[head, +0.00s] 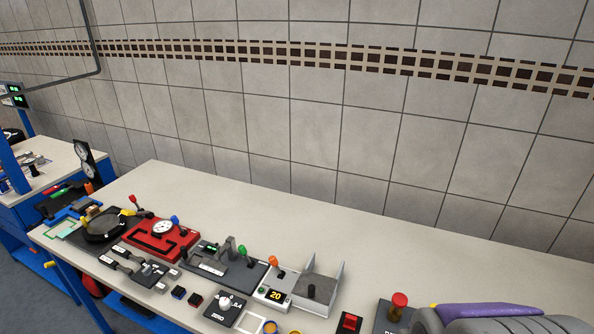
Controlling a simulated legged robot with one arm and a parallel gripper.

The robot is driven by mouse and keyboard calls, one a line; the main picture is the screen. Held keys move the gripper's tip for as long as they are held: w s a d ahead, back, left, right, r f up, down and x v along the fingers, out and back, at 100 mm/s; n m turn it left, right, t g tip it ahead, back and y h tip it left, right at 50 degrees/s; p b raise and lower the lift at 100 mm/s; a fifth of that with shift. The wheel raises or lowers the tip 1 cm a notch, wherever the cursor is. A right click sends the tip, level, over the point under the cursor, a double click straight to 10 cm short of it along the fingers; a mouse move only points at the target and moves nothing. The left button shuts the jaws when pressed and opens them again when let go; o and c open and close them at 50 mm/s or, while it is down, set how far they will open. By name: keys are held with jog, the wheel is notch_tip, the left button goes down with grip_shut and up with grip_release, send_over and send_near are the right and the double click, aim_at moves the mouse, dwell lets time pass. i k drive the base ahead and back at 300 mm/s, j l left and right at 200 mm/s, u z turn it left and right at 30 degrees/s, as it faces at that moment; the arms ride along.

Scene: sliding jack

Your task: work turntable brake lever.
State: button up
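A dark round disc on a black base (104,227), which looks like the turntable, sits at the left end of the pale workbench. The parts are small, so the lever's exact position is unclear. My gripper is not in view.
Right of the disc are a red unit with a white dial (162,232), a grey lever panel (222,262), a display reading 20 (273,296) and a red-knobbed post (398,304). A purple and grey object (490,318) fills the lower right. The bench's back strip (300,225) is clear before the tiled wall.

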aim_at(132, 198)
jog(key=u, duration=1.4)
jog(key=i+j, duration=0.25)
jog(key=i, duration=0.3)
jog(key=i+j+u, duration=0.15)
jog(key=i, duration=0.45)
jog(key=i+j, duration=0.3)
jog(key=i, duration=0.25)
jog(key=i+j+u, duration=0.15)
jog(key=i, duration=0.4)
